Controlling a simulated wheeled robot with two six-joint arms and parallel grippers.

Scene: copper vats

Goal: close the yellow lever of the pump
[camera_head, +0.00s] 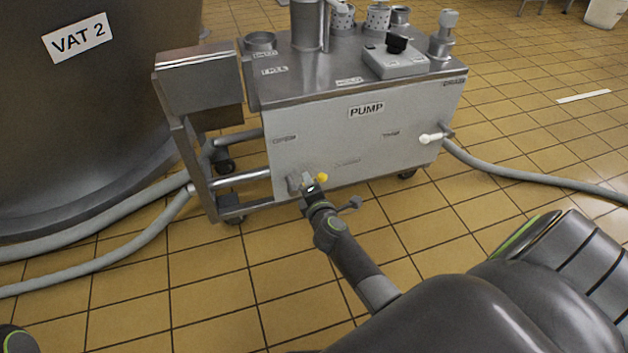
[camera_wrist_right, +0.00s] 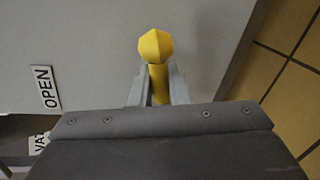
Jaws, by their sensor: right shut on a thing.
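The pump (camera_head: 367,130) is a grey metal cart labelled PUMP in the middle of the head view. Its yellow lever (camera_head: 321,177) shows as a small yellow knob low on the left of the front face. In the right wrist view the lever (camera_wrist_right: 155,47) has a faceted yellow knob on a short yellow stem. My right gripper (camera_head: 311,187) is at the lever; in the wrist view its two fingers (camera_wrist_right: 158,88) are shut on the stem below the knob. The valve body behind the gripper is mostly hidden.
More hoses (camera_head: 100,258) run along the left floor beside VAT 2 (camera_head: 80,110). An OPEN label (camera_wrist_right: 45,88) is on the pump face. Tiled floor in front is clear.

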